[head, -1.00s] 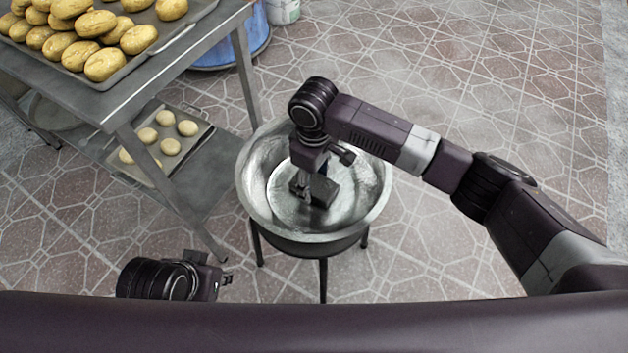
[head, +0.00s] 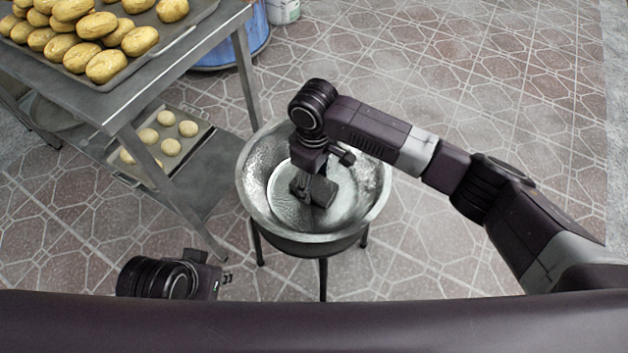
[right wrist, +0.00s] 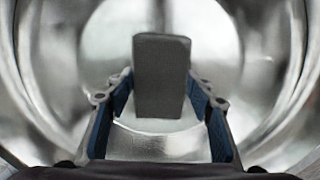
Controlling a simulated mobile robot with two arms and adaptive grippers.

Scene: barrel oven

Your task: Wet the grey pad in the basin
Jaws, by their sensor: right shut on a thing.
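The metal basin (head: 255,195) stands on dark legs in the middle of the head view. My right gripper (head: 313,185) points down into it. It is shut on the dark grey pad (head: 323,193), held low over the bright inner bottom. In the right wrist view the pad (right wrist: 161,75) stands out from between the blue-lined fingers of this gripper (right wrist: 160,98). I cannot tell whether the pad touches the bottom or any water. My left gripper (head: 226,278) is low at the left, away from the basin; its jaw state is unclear.
A metal table (head: 190,62) at the left carries a tray piled with yellowish buns (head: 107,64). A lower shelf holds a tray of dough balls (head: 170,147). A blue barrel (head: 250,40) stands behind. The tiled floor (head: 450,80) right of the basin is clear.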

